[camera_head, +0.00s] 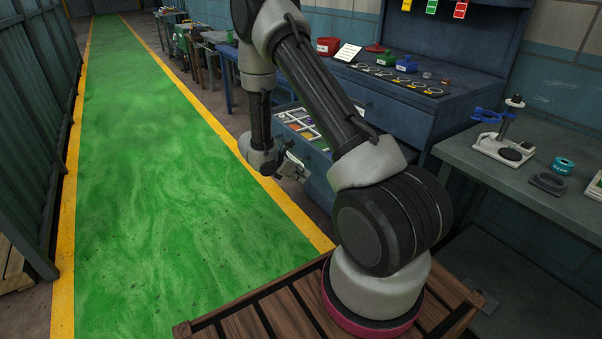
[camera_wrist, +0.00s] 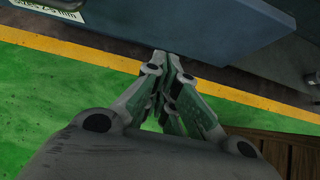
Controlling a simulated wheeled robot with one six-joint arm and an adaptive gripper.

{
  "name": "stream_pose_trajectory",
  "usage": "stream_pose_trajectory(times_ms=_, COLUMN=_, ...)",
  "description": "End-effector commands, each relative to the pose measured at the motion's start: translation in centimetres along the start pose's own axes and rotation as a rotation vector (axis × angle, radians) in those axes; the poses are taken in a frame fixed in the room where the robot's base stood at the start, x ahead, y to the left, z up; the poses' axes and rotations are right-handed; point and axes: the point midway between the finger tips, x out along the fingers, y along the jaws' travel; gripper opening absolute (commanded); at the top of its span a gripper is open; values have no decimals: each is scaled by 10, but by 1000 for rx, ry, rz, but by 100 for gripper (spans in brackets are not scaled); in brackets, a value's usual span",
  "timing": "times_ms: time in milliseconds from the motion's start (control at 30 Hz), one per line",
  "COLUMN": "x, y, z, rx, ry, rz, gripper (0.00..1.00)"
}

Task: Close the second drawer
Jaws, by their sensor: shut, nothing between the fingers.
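A blue drawer (camera_head: 320,160) stands pulled out from the blue workbench cabinet (camera_head: 400,122), below its top. A light divided tray with small coloured items shows inside it. My gripper (camera_head: 297,168) is at the drawer's outer front side, low and partly hidden by my arm. In the wrist view the shut, empty fingers (camera_wrist: 168,62) point at the lower edge of a blue-grey front panel (camera_wrist: 215,25) with a white label at upper left. I cannot tell whether the fingertips touch it. My arm hides part of the drawer and cabinet.
Small parts and rings lie on the cabinet top, with a red bin (camera_head: 328,46) and a blue container (camera_head: 406,64). A grey table (camera_head: 500,180) with a blue-handled device stands at right. The green floor lane (camera_head: 150,170) at left is clear.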

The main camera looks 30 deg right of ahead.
Motion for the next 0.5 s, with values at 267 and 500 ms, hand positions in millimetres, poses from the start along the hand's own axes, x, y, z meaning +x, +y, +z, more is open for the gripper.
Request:
stream_pose_trajectory(times_ms=267, x=61, y=-2, z=0, rx=2, ry=1, rz=-4, gripper=0)
stream_pose_trajectory(times_ms=500, x=83, y=-1, z=23, rx=3, ry=0, rz=-2, gripper=0)
